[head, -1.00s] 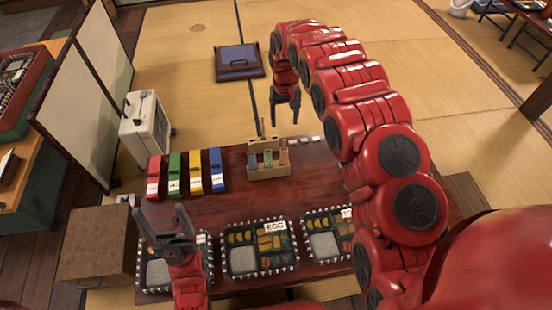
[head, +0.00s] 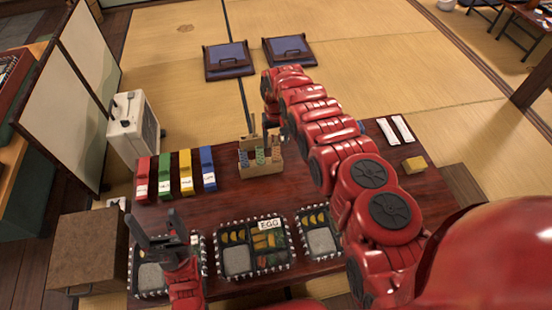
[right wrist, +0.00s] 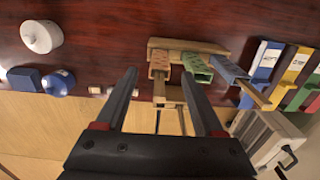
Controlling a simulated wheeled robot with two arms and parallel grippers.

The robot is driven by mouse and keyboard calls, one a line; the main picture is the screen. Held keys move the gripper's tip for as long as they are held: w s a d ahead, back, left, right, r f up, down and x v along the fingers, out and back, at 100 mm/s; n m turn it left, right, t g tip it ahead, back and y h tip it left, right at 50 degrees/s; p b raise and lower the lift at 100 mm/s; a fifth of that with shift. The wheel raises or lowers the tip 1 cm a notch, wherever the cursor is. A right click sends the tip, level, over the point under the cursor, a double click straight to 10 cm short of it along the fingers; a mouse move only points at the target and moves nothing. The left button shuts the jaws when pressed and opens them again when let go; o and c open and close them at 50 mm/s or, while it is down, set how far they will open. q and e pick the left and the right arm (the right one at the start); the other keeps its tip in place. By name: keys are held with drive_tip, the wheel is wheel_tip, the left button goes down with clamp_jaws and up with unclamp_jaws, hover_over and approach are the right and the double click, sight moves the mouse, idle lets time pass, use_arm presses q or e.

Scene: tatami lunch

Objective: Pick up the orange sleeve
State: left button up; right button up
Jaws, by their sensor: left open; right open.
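The orange sleeve (head: 276,154) stands at the right end of a small wooden holder (head: 262,170), with a green sleeve (head: 260,157) and a blue sleeve (head: 244,159) beside it. In the right wrist view the orange sleeve (right wrist: 160,62) shows ahead, between the directions of my two fingers. My right gripper (head: 269,121) is open and empty, just behind the holder and apart from the sleeve; its fingers also show in the right wrist view (right wrist: 160,75). My left gripper (head: 151,216) is open and empty above the left lunch box.
Lunch boxes (head: 222,268) line the table's front edge. Red, green, yellow and blue packs (head: 186,175) stand at the left. White-wrapped strips (head: 402,128) and a yellow block (head: 414,165) lie at the right. A white appliance (head: 133,124) stands beyond the left edge.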

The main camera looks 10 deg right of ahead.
sight(276, 145)
wheel_tip(276, 145, down, 4)
drive_tip(key=shift+r+b, duration=0.2)
drive_tip(key=shift+b, duration=0.95)
drive_tip(key=shift+r, duration=0.15)
drive_tip(key=shift+c, duration=0.7)
clamp_jaws()
